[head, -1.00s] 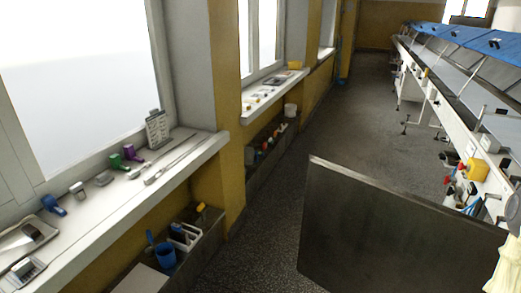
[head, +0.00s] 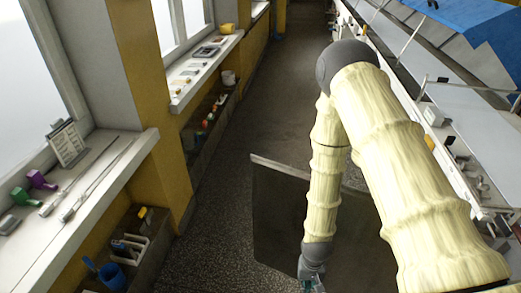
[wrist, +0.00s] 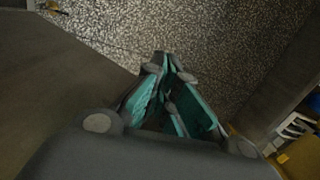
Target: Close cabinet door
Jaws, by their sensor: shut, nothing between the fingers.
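The cabinet door is a dark grey flat panel (head: 277,215). It stands open, jutting into the aisle in the lower middle of the head view, partly hidden behind my forearm. A plain dark panel on the left of the wrist view (wrist: 60,85) looks like the same door. My gripper (head: 310,285) is at the bottom edge of the head view, in front of the door face. In the wrist view my gripper (wrist: 168,68) has teal-lined fingers, shut and empty, above the speckled floor. I cannot tell whether it touches the door. The cabinet body is hidden.
A windowsill (head: 95,190) with small tools runs along the left. Below it, a low ledge holds a blue cup (head: 111,275) and a white caddy (head: 130,248). A long bench with blue covers (head: 480,35) lines the right. The aisle floor (head: 225,200) is clear.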

